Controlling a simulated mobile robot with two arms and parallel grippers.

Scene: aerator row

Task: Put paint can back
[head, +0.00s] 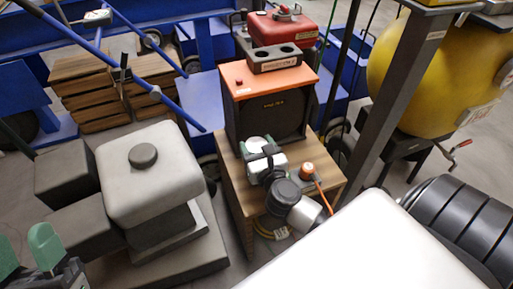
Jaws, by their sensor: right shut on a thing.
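My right gripper (268,153) is shut on a small pale can (266,166), which I take to be the paint can. It is above or at the front of a wooden stand (232,180); I cannot tell whether the can touches the top. Dark gripper parts and the wrist hide much of the can. My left gripper (24,252) is at the lower left corner, with its green fingers apart and nothing seen between them.
On the stand are a black box with an orange top (240,78) and an orange-topped item (308,170) with an orange cable. A red container (281,28) sits above. A dark post (390,100) and yellow tank (425,85) stand right. Wooden boards (85,95) lie left.

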